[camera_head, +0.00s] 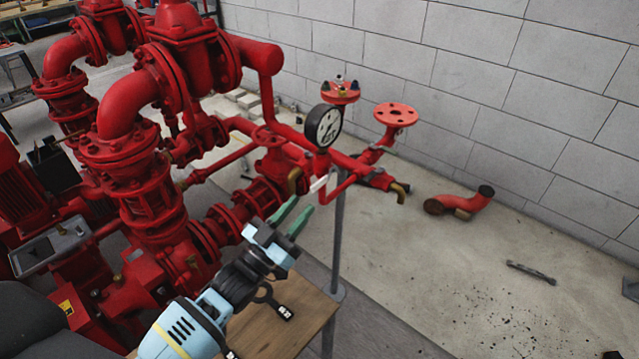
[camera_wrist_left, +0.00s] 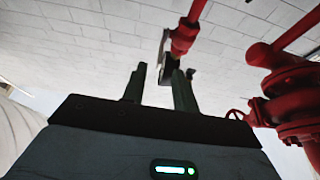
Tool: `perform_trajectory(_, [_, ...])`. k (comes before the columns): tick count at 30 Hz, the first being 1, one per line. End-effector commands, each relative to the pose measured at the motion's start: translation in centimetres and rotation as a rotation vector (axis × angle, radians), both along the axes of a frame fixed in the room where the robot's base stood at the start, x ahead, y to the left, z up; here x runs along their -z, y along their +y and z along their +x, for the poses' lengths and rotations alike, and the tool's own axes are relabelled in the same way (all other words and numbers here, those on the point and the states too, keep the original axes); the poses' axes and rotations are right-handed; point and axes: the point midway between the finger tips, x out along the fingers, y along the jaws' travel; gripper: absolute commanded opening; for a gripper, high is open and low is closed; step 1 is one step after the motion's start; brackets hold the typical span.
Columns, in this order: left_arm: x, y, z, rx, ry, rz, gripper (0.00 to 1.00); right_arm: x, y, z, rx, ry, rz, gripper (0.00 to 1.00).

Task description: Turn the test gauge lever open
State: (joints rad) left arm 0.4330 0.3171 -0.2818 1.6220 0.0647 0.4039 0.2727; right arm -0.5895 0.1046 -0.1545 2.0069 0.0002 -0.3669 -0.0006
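The round white-faced gauge (camera_head: 323,127) with a dark rim stands on the red pipework in the head view. Below it, a small pale lever (camera_head: 320,183) sits on the thin red pipe. My left gripper (camera_head: 304,203) has green fingers spread apart with nothing between them, just below and left of the lever. In the left wrist view the gripper (camera_wrist_left: 160,68) points up towards a red pipe end (camera_wrist_left: 185,36) with a pale, thin piece (camera_wrist_left: 162,46) beside it, probably the lever. Whether a finger touches it, I cannot tell. My right gripper is not in view.
Large red pump pipes and valves (camera_head: 130,160) fill the left. A brass outlet (camera_head: 400,192) and a round red flange (camera_head: 396,114) lie right of the gauge. A grey post (camera_head: 338,240) stands beside a wooden tabletop (camera_head: 270,335). The concrete floor at right is mostly free.

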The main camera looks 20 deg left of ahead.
Motion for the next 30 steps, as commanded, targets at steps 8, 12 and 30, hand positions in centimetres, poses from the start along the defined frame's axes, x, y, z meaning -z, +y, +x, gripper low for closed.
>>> perform_trajectory(8, [-1.4, -1.1, 2.4, 0.0, -0.004, -0.002, 0.29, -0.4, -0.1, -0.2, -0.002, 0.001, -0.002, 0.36])
perform_trajectory(12, [-2.2, -1.8, 4.3, -0.001, -0.002, -0.001, 0.29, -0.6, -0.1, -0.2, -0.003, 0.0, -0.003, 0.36])
perform_trajectory(30, [-3.0, -2.8, 6.6, -0.001, 0.002, 0.0, 0.28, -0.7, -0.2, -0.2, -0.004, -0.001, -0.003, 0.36])
